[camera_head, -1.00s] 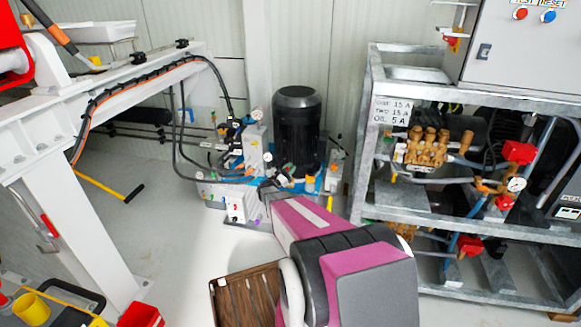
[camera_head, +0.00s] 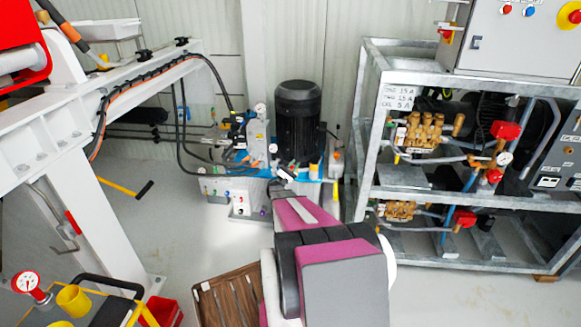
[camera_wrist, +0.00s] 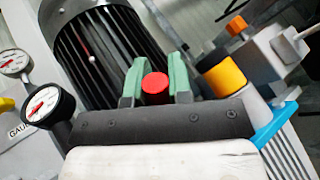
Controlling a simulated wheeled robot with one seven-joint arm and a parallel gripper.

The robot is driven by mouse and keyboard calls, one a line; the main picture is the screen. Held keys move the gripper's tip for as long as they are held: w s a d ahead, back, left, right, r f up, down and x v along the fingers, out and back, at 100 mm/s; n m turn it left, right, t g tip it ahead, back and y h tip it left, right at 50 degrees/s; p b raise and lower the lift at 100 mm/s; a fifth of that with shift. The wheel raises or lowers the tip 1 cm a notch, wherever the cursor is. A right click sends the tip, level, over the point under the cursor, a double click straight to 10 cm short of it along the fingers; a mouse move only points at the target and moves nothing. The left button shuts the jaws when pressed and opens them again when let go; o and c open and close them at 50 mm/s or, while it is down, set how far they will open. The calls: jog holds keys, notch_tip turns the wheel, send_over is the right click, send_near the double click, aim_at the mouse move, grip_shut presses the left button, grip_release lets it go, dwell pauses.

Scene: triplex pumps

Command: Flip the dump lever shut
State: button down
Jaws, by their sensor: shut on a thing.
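In the wrist view, my gripper (camera_wrist: 155,74) has its two green fingers on either side of a red round knob (camera_wrist: 155,88), shut on it. The knob may be the end of the dump lever; its stem is hidden behind the dark gripper body. In the head view, my gripper is at the hydraulic power unit (camera_head: 240,185), in front of the black finned motor (camera_head: 298,120). My own arm hides most of the contact there. The motor fills the upper left of the wrist view, behind the fingers.
Two pressure gauges (camera_wrist: 42,104) stand left of my gripper. An orange-yellow cap (camera_wrist: 225,78) and a blue edge (camera_wrist: 275,122) lie to its right. A grey pump rack (camera_head: 375,200) is at right, a white steel frame (camera_head: 120,215) at left.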

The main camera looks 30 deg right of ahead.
jog(key=c, duration=1)
grip_release()
jog(key=shift+c, duration=0.2)
jog(key=shift+f, duration=0.1)
